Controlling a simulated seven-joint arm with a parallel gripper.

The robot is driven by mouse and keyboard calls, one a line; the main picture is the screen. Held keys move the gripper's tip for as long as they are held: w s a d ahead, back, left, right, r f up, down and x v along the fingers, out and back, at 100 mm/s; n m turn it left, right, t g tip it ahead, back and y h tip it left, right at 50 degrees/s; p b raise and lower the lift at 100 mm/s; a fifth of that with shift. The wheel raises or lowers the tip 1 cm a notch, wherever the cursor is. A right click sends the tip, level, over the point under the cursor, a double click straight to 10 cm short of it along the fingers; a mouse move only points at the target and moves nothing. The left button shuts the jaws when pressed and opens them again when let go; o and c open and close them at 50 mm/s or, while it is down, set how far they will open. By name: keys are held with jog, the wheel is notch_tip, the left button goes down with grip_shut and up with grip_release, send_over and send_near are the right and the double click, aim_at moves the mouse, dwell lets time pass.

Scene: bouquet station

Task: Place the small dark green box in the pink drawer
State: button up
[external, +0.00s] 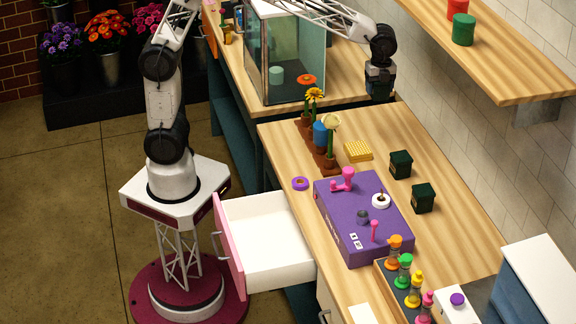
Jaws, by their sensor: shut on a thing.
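The pink drawer (228,243) is pulled open from the bench, its white inside empty where I can see it. Two small dark green boxes stand upright on the wooden bench, one behind (400,165) and one nearer (423,198), both right of the purple box. My gripper (379,91) is high at the back, over the back edge of the bench by the glass case, apart from both boxes. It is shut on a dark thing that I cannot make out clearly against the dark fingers.
A purple control box (335,215) with pink levers stands beside the drawer. Potted flowers (331,140), a yellow ridged block (358,151) and a purple ring (300,184) are behind it. Colourful bottles (404,268) stand in front. A wall shelf (500,60) overhangs the right.

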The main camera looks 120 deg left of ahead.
jog(key=s+d+r, duration=0.1)
jog(key=s+d, duration=0.1)
jog(key=d, duration=2.7)
jog(key=s+d+f, duration=0.1)
jog(key=s+d, duration=0.6)
jog(key=d, duration=0.5)
jog(key=s+d, duration=0.6)
jog(key=d, duration=0.6)
notch_tip(320, 180, down, 27)
jog(key=shift+s+r+n, duration=0.15)
jog(key=shift+s+n, duration=0.05)
jog(key=shift+n, duration=0.1)
jog(key=shift+f, duration=2.9)
